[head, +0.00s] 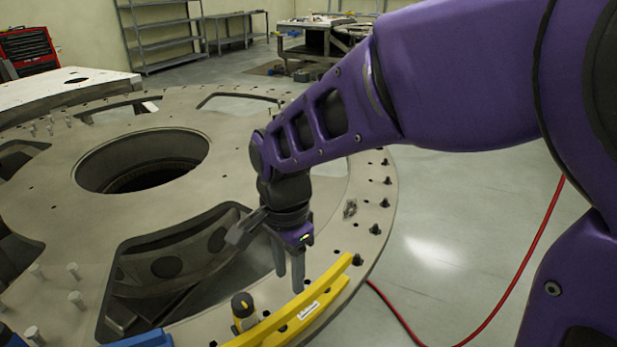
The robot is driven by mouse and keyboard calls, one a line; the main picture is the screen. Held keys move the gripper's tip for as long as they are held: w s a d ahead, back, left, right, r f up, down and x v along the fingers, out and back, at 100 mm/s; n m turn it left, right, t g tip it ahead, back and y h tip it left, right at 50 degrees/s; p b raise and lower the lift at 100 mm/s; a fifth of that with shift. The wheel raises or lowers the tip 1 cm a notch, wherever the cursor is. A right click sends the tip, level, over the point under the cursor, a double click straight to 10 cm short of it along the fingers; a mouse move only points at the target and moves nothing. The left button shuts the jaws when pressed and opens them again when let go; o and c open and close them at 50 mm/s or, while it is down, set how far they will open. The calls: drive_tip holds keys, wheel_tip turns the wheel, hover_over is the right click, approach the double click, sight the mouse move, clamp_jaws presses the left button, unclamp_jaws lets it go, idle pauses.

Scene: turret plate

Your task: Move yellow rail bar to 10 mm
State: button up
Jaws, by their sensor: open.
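The yellow rail bar (294,307) is a curved bar with a white label, lying along the right front rim of the turret plate (120,224). Its near end runs out of the bottom of the head view. My gripper (290,284) points down over the plate, just left of the bar's far part. Its two fingers look apart, with nothing visible between them. I cannot tell whether a finger touches the bar. No 10 mm mark can be read.
A yellow and black knob (243,308) stands left of the bar. A blue part (140,341) lies at the bottom edge. Dark bolts (375,229) line the right rim. The plate has a large round hole (142,161) and cutouts. A red hose (508,285) lies on the floor.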

sight(291, 306)
drive_tip(key=shift+f+b, duration=3.35)
drive_tip(key=shift+f, duration=1.1)
clamp_jaws()
